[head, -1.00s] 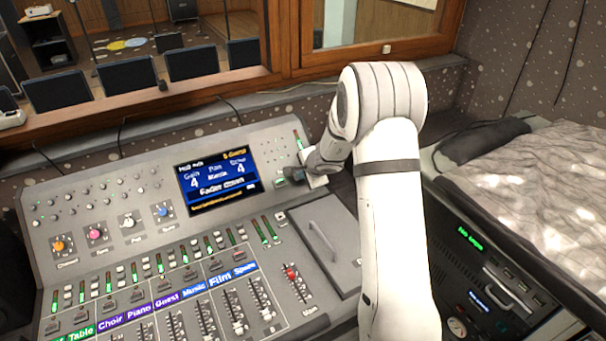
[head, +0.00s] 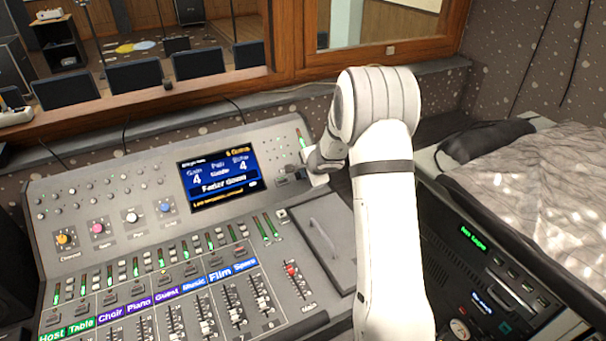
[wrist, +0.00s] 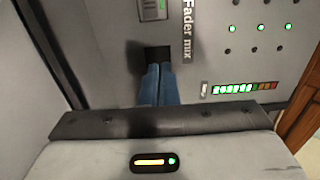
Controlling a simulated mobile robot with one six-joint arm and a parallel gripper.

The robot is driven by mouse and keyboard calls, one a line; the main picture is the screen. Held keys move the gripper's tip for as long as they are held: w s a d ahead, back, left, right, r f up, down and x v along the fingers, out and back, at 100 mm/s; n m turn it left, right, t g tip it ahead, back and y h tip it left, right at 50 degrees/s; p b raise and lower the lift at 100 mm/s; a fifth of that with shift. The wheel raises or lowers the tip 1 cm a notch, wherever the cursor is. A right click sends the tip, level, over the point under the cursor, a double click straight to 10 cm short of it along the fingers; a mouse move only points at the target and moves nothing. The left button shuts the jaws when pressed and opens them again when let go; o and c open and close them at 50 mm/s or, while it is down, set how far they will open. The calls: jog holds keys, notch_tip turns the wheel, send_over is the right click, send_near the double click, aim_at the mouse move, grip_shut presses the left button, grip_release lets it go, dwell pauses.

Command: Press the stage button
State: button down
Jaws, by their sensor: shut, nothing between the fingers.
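The mixing console (head: 75,235) fills the left and middle of the head view. No label reading "stage" can be made out, so I cannot tell which button is the stage one. My gripper (head: 299,176) is at the sloped panel just right of the blue screen, partly hidden by my wrist. In the wrist view its bluish fingers (wrist: 158,84) are shut together and empty. Their tips are at a dark square (wrist: 155,53) beside the "Fader mix" label (wrist: 188,30). Whether they touch it, I cannot tell.
The blue screen (head: 218,180) reads "Fader down". Colour-labelled faders and a red main fader (head: 291,269) lie below. A grey lid with a handle (head: 322,240) is beside my arm. A green level meter (wrist: 245,88) is right of the fingers.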

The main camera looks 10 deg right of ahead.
jog(key=shift+a+f, duration=0.2)
jog(key=shift+a, duration=0.35)
jog(key=shift+s+d, duration=0.1)
jog(key=shift+s+r, duration=0.15)
jog(key=shift+r, duration=0.1)
jog(key=p+v, duration=0.1)
jog(key=v, duration=1.2)
jog(key=shift+d+r, duration=0.4)
jog(key=shift+r, duration=0.05)
